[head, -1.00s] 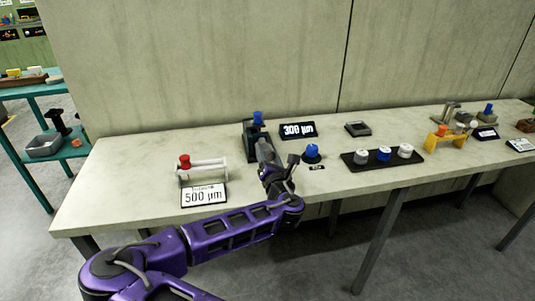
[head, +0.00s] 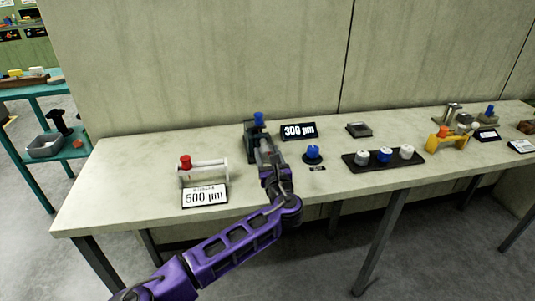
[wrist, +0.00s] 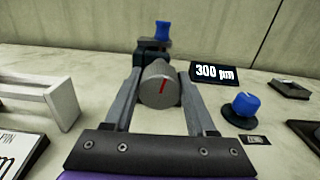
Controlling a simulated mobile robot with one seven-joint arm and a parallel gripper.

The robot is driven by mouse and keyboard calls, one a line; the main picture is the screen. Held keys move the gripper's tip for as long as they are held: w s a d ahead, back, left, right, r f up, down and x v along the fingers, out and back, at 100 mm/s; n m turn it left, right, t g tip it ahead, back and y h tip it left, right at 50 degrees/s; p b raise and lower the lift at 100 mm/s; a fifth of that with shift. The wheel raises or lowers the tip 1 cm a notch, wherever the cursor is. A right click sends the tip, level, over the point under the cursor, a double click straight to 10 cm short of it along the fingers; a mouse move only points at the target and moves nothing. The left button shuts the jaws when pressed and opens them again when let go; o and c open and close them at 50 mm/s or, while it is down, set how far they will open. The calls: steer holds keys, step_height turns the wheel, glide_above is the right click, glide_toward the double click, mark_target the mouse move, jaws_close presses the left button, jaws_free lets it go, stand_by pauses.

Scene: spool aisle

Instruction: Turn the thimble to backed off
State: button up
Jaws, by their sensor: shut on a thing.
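The thimble (wrist: 160,86) is a grey, ribbed cylinder with a red line on its end face. In the wrist view it sits between my two fingers, and my gripper (wrist: 159,97) is shut on it. The red line leans slightly to the right of upright. Behind the thimble stands a dark fixture (wrist: 146,47) with a blue knob (wrist: 163,30) on top. In the head view my gripper (head: 268,160) reaches the fixture (head: 250,135) from the front, and the thimble is mostly hidden there.
A "300 µm" sign (head: 299,131) stands right of the fixture. A blue knob on a dark base (head: 312,152) is close by on the right. A white stand with a red knob (head: 204,168) and a "500 µm" card (head: 205,196) are on the left. A black tray (head: 345,160) holds several spools.

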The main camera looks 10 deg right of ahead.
stand_by(0.4)
steer(key=o, duration=1.4)
steer(key=shift+s, duration=0.1)
steer(key=s, duration=0.3)
steer(key=s+p, duration=0.1)
steer(key=s, duration=0.5)
steer(key=shift+a+r+p, duration=0.1)
steer(key=shift+r+p, duration=0.2)
steer(key=shift+r, duration=0.05)
steer(key=s+p, duration=0.2)
steer(key=p, duration=0.2)
steer(key=shift+s, duration=0.1)
steer(key=s+p, duration=0.3)
steer(key=s, duration=0.1)
steer(key=s+p, duration=0.2)
steer(key=shift+f+p, duration=0.35)
steer(key=shift+f, duration=0.05)
steer(key=shift+f, duration=0.1)
